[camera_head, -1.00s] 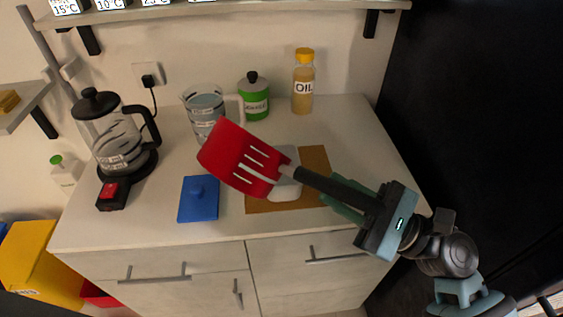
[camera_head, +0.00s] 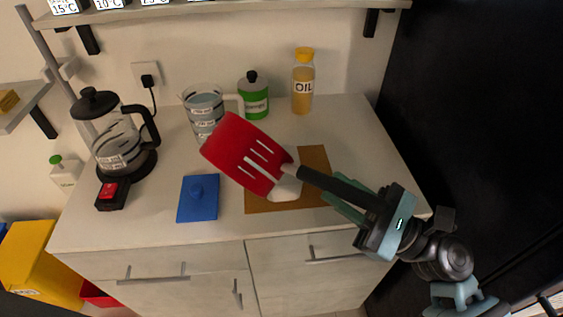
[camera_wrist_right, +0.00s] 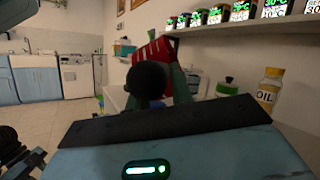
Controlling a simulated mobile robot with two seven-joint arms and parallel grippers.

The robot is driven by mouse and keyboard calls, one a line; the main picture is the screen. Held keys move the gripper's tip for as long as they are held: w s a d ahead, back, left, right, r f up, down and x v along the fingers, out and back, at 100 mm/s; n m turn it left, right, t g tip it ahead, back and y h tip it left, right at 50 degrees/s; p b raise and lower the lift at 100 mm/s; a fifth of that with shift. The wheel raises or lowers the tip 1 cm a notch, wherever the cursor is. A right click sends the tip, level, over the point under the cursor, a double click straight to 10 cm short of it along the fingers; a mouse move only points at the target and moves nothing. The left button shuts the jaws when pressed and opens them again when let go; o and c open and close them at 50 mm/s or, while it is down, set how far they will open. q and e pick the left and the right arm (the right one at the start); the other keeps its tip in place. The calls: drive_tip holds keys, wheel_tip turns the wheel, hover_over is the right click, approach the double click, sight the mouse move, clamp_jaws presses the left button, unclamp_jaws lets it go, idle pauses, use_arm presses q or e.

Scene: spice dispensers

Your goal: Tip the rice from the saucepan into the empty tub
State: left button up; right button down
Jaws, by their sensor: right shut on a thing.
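In the right wrist view the red head (camera_wrist_right: 160,52) shows behind the round black handle end (camera_wrist_right: 147,79). My left gripper is not in view.
On the worktop stand a kettle (camera_head: 118,150) at left, a measuring jug (camera_head: 203,103), a green jar (camera_head: 254,97) and an oil bottle (camera_head: 303,82) at the back. A blue lid-like piece (camera_head: 198,203) lies at the front. The worktop's right side is clear.

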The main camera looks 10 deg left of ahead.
drive_tip(key=shift+w+m+t, duration=0.1)
drive_tip(key=shift+m+t, duration=0.2)
drive_tip(key=shift+m, duration=0.1)
drive_tip(key=shift+d+f, duration=0.1)
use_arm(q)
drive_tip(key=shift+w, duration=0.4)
use_arm(e)
drive_tip(key=shift+w+f+m, duration=0.15)
drive_tip(key=shift+m, duration=0.35)
drive_tip(key=shift+w+d+f+m+t, duration=0.1)
drive_tip(key=shift+d+f+m+t, duration=0.05)
drive_tip(key=shift+m+t, duration=0.25)
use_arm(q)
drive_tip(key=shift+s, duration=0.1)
use_arm(e)
drive_tip(key=shift+f, duration=0.15)
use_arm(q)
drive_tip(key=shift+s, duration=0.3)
use_arm(e)
drive_tip(key=shift+w+m, duration=0.15)
drive_tip(key=shift+m, duration=0.15)
